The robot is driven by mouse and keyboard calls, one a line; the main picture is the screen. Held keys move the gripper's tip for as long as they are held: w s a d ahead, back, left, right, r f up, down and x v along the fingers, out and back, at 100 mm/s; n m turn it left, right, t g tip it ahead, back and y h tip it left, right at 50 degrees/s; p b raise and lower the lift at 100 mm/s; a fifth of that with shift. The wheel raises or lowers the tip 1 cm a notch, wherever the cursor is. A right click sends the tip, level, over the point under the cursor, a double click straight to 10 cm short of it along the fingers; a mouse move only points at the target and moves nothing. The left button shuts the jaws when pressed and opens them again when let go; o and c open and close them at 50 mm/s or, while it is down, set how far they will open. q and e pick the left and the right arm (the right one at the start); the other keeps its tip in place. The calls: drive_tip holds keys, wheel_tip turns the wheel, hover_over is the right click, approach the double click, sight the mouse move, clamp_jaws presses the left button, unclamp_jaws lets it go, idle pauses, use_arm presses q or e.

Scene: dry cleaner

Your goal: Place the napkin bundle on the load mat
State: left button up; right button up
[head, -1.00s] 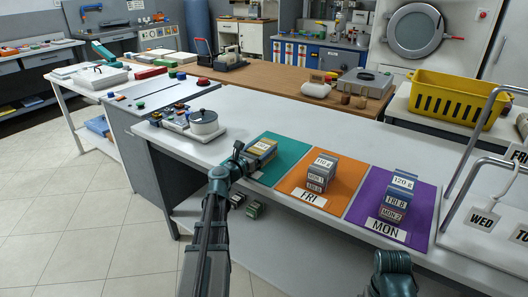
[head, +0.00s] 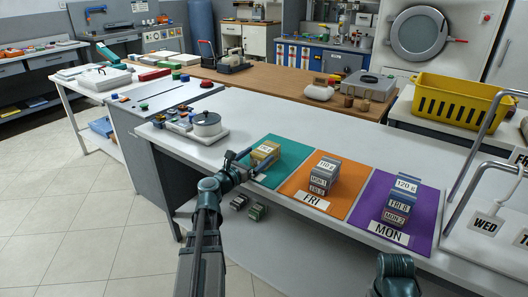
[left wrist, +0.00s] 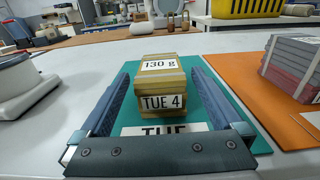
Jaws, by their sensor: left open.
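A yellow-tan bundle (head: 264,153) sits on the teal mat (head: 293,151). In the left wrist view the bundle (left wrist: 160,82) carries labels "130 g" and "TUE 4", and the teal mat (left wrist: 226,128) carries a "TUE" card. My left gripper (head: 243,163) is at the mat's left edge. In the left wrist view its open fingers (left wrist: 162,98) lie on either side of the bundle's near part, with visible gaps. My right gripper is out of view; only part of that arm shows.
A yellow basket (head: 455,100) is at the back right. A metal rail (head: 470,165) with "WED" tag rises at the right. The counter behind the mats is clear.

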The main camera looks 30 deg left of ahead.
sight(266, 148)
use_arm(q)
drive_tip(key=s, duration=0.6)
drive_tip(key=shift+s+a, duration=0.25)
drive_tip(key=shift+s, duration=0.1)
drive_tip(key=shift+w, duration=0.15)
drive_tip(key=w, duration=1.2)
drive_tip(key=shift+d, duration=0.4)
drive_tip(key=shift+s+f, duration=0.15)
drive_tip(key=shift+f, duration=0.1)
drive_tip(key=shift+r, duration=0.25)
drive_tip(key=shift+s, duration=0.1)
